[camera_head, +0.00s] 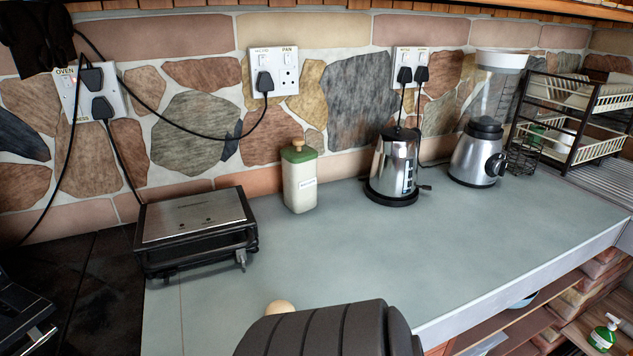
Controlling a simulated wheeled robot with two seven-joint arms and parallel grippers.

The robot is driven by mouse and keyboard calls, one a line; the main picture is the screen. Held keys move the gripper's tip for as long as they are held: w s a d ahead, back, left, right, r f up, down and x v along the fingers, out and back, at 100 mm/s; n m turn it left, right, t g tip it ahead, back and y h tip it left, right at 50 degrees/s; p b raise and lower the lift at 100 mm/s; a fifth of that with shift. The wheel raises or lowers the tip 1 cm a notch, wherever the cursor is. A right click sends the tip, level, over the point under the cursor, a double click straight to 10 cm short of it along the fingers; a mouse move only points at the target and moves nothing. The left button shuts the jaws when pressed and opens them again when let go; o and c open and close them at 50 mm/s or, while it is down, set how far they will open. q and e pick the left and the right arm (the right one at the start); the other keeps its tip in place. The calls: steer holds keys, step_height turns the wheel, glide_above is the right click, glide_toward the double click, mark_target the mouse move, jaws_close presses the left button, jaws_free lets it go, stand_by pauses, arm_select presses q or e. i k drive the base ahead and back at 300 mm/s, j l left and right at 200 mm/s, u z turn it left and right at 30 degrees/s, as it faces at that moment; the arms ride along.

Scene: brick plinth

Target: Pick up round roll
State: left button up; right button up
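A small pale tan round thing (280,308), which looks like the round roll, lies on the grey-green counter (470,250) near the front. Only its upper part shows. The rest is hidden behind a dark ridged cylindrical part at the bottom middle, which looks like a link of my own arm. I see no fingertips of either gripper, so I cannot tell how far they are from the roll.
A black and steel grill (195,230) stands left of the roll. A green-lidded canister (299,180), a steel kettle (394,168), a blender (480,150) and a dish rack (575,115) line the wall. Dark equipment (22,315) sits at lower left. The middle counter is clear.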

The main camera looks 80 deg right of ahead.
mark_target(279, 307)
steer(key=j+z, duration=0.15)
steer(key=z, duration=2.15)
steer(key=j, duration=0.1)
